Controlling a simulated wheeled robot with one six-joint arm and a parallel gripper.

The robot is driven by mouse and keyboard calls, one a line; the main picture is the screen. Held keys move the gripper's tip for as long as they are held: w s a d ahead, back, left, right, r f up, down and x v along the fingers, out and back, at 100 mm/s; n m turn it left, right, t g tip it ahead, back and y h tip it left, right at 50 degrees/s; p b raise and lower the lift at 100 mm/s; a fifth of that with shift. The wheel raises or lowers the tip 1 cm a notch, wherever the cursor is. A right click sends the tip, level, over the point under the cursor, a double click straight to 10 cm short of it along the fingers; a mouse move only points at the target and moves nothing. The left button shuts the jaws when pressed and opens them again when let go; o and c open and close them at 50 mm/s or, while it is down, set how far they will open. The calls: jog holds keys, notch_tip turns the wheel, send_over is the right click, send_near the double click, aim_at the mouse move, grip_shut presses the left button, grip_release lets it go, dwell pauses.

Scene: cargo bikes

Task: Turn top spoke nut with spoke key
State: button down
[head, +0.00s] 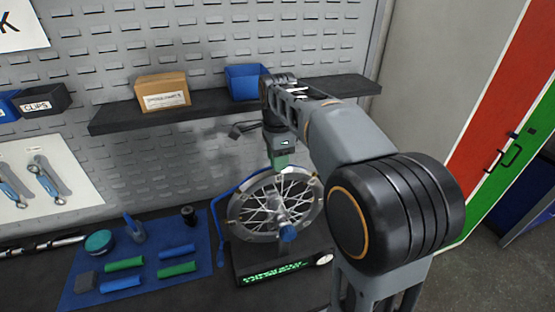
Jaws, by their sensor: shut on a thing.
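A spoked wheel (240,211) stands in a truing stand with a blue arm (238,190) and a blue knob (288,234). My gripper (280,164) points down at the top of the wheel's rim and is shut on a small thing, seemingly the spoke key. A greenish part shows at the jaws, but I cannot tell whether it is the key or the fingertips. The top spoke nut is too small to make out, and I cannot tell whether the key touches it. My forearm covers the area right of the wheel.
A stand base (262,277) with a green display sits below the wheel. A blue mat (72,297) at left holds green and blue grips and small jars. Above, a dark shelf (215,118) carries a cardboard box (163,91) and a blue bin (245,82).

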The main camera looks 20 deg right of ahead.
jog(key=shift+f, duration=0.25)
jog(key=m, duration=0.5)
jog(key=shift+m, duration=0.6)
jog(key=m, duration=0.4)
jog(key=shift+m, duration=0.3)
jog(key=shift+r, duration=0.15)
jog(key=shift+r, duration=0.9)
